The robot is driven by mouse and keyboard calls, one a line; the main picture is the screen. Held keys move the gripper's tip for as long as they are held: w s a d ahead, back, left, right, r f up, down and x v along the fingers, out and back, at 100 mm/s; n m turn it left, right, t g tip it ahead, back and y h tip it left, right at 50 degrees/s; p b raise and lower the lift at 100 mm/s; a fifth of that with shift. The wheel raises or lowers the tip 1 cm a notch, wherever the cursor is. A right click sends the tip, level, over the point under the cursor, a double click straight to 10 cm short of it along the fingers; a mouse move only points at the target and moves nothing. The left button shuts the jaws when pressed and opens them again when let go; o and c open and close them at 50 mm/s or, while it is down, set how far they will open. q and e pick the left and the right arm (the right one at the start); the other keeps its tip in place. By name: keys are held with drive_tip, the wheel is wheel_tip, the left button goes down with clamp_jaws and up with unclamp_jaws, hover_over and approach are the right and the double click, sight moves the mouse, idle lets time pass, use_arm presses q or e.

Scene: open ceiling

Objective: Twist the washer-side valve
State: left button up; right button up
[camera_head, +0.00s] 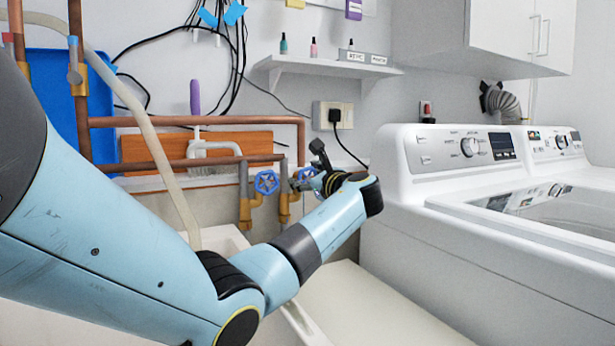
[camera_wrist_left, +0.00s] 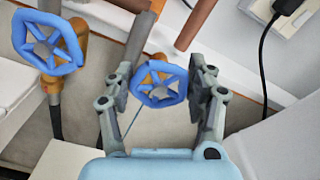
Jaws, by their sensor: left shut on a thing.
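The washer-side valve (camera_head: 302,174) is the right of two blue handwheels on brass fittings, nearer the white washing machine. In the head view, my left gripper (camera_head: 312,180) partly covers it. In the left wrist view, this blue wheel (camera_wrist_left: 160,83) sits between the two fingers of my left gripper (camera_wrist_left: 161,85), which is shut on it, one finger at each side. The other blue valve (camera_head: 266,182) stands free to the left; it also shows in the left wrist view (camera_wrist_left: 47,42). My right gripper is not in view.
The washing machine (camera_head: 400,222) stands right of the valves, with a second machine (camera_head: 560,145) beyond it. Copper pipes (camera_head: 195,121) run along the wall. A wall outlet (camera_head: 333,115) with a black plug and cord is above the valves. A pale hose (camera_head: 150,130) hangs at left.

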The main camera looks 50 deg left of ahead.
use_arm(q)
drive_tip(key=shift+f+n, duration=0.1)
drive_tip(key=shift+n, duration=1)
drive_tip(key=o, duration=1.1)
drive_tip(key=shift+o, duration=0.2)
drive_tip(key=shift+d, duration=0.15)
drive_tip(key=v, duration=0.7)
